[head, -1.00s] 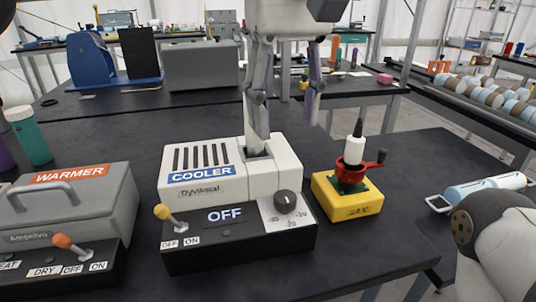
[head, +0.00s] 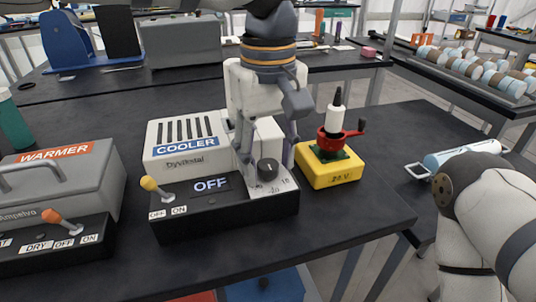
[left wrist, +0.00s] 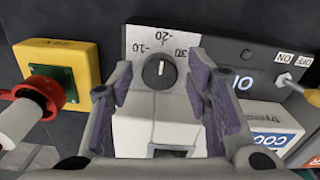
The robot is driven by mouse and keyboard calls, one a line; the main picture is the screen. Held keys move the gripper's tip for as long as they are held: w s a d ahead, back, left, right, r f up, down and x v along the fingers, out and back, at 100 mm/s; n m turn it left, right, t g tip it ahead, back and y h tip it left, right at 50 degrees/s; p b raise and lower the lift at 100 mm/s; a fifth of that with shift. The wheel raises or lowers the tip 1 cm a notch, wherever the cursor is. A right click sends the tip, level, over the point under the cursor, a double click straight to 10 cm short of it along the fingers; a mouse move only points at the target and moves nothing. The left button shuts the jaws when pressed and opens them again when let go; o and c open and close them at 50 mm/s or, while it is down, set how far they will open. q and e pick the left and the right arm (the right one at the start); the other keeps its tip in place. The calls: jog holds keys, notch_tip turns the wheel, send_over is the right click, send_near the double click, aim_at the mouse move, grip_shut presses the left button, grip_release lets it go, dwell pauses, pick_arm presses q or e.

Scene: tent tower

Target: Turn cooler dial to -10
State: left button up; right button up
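The white and black cooler (head: 206,201) stands on the dark table, with a display (head: 211,184) reading OFF. Its black round dial (head: 268,169) is at the right of the front panel. The dial also shows in the left wrist view (left wrist: 159,72), its white mark pointing up toward the printed scale; the exact number is hard to read. My left gripper (head: 264,158) is over the cooler's right side, pointing down. In the left wrist view its two purple-padded fingers (left wrist: 162,84) are spread wide, with the dial between them and a gap on both sides. My right gripper is outside the view.
A yellow lever switch (head: 149,184) is at the cooler's left front. A yellow block with a red crank (head: 332,172) stands close to the right. The grey warmer (head: 94,183) is at the left. Bare table (head: 260,240) lies in front of the cooler.

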pick_arm(q)
grip_shut()
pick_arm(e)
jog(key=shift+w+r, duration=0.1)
pick_arm(q)
jog(key=shift+r+n+p, duration=0.2)
jog(key=shift+n+p, duration=0.45)
jog(key=shift+n, duration=0.55)
jog(key=shift+n+p, duration=0.3)
jog(key=shift+n, duration=0.5)
jog(key=n, duration=0.2)
jog(key=shift+f+n, duration=0.15)
jog(key=shift+n, duration=0.25)
jog(key=n, duration=0.5)
jog(key=shift+f, duration=0.1)
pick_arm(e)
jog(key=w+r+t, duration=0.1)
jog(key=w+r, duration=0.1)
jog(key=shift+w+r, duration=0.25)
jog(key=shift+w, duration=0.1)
pick_arm(q)
jog(key=shift+n, duration=0.3)
